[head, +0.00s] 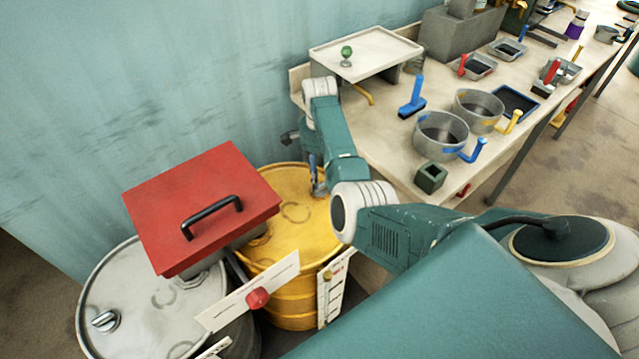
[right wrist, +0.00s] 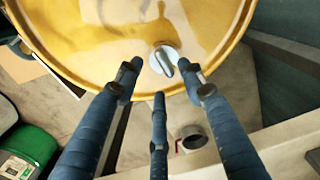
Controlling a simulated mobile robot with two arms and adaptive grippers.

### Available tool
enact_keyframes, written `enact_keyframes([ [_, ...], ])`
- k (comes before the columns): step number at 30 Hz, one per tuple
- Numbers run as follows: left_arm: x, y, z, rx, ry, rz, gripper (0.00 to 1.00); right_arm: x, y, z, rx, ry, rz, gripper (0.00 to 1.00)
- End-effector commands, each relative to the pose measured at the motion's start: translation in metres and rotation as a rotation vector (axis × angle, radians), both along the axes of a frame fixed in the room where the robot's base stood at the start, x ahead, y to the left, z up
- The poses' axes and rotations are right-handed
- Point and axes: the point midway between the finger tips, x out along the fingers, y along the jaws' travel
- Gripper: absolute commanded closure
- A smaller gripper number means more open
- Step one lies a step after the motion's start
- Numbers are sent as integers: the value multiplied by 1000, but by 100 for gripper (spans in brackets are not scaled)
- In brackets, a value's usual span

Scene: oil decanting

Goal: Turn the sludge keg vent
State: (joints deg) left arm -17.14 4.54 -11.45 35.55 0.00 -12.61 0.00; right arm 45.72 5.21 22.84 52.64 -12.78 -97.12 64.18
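A yellow keg (head: 290,215) stands against the wall, left of the workbench. In the right wrist view, a small metal vent handle (right wrist: 163,60) sits on a round fitting near the rim of the yellow lid (right wrist: 95,45). My right gripper (head: 318,190) points down at this keg's lid near its far right edge. In the right wrist view its three fingers (right wrist: 160,78) are spread, with the vent handle between and just beyond the tips. Contact cannot be told. A grey drum (head: 150,300) on the left has its own metal vent knob (head: 105,320). My left gripper is out of view.
A red box with a black handle (head: 205,205) sits over the drums, left of my right gripper. A white strip with a red knob (head: 250,292) is in front. The workbench (head: 385,150) holds pots (head: 440,135), trays and brushes. A green container (right wrist: 28,150) shows below.

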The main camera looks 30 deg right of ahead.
Motion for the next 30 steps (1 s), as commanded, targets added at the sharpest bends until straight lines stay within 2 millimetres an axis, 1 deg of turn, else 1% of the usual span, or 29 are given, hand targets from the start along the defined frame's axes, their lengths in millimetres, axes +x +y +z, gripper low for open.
enact_keyframes([
  [1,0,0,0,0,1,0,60,-1,0,-10,1,3,0,60],
  [3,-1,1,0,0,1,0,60,-1,0,-22,1,3,0,60],
  [6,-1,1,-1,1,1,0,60,0,0,-37,0,1,0,60],
  [9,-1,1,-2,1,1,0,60,0,0,-46,0,-1,0,60],
  [13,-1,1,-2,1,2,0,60,0,0,-52,0,-1,0,60],
  [20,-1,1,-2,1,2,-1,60,0,0,-52,0,-2,0,60],
  [21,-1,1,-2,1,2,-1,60,0,0,-52,-1,-2,0,64],
  [23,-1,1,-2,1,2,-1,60,0,0,-52,-1,-2,1,76],
  [24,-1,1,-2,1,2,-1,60,0,0,-52,-1,-2,1,84],
  [26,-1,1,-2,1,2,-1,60,0,0,-52,-1,-2,1,96],
  [27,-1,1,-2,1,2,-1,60,0,0,-52,-1,-2,1,100],
  [30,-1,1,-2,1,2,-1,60,0,0,-52,-1,-2,1,100],
])
